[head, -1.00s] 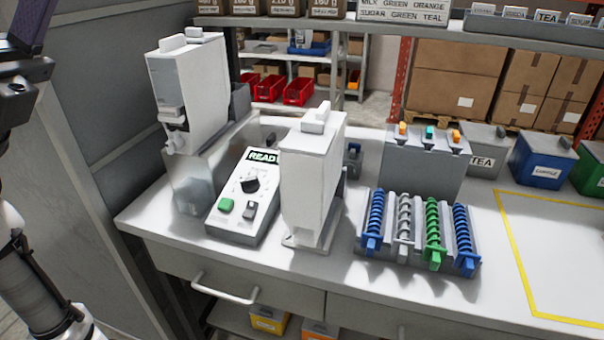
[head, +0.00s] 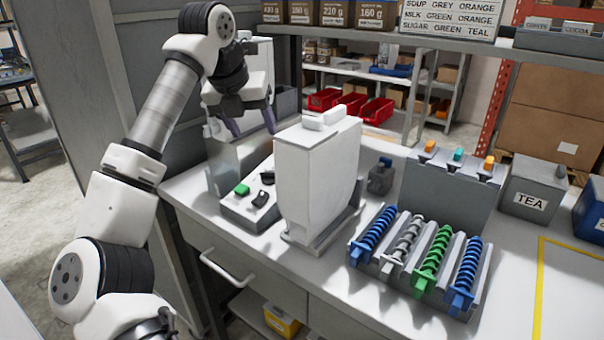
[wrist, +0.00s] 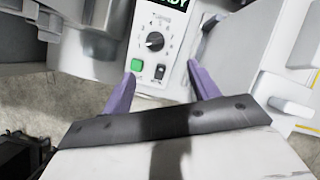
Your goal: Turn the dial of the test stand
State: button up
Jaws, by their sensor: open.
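The test stand (head: 235,207) is a white sloped box on the bench, partly hidden by my gripper and a white dispenser in the head view. Its panel also shows in the wrist view (wrist: 177,22). The dial (wrist: 155,41) is a round black knob with a pale pointer mark and a printed scale around it; it also shows in the head view (head: 267,177). A green button (wrist: 137,65) and a black switch (wrist: 160,72) sit below it. My gripper (wrist: 161,72) is open and empty, above the stand; it also shows in the head view (head: 252,124). The fingertips appear apart from the dial.
A tall white dispenser (head: 318,178) stands close on the stand's right. Another dispenser (head: 262,62) is behind my gripper, on the left. Coil racks (head: 432,262) and a grey TEA bin (head: 530,190) are farther right. A yellow-outlined area (head: 580,290) of the bench is clear.

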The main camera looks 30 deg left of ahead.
aim_at(267, 172)
jog(key=x, duration=0.4)
jog(key=p+x, duration=0.1)
jog(key=x, duration=0.4)
jog(key=s+p+x, duration=0.1)
jog(key=x, duration=0.4)
jog(key=shift+a+f, duration=0.15)
jog(key=shift+a, duration=0.25)
jog(key=c, duration=1)
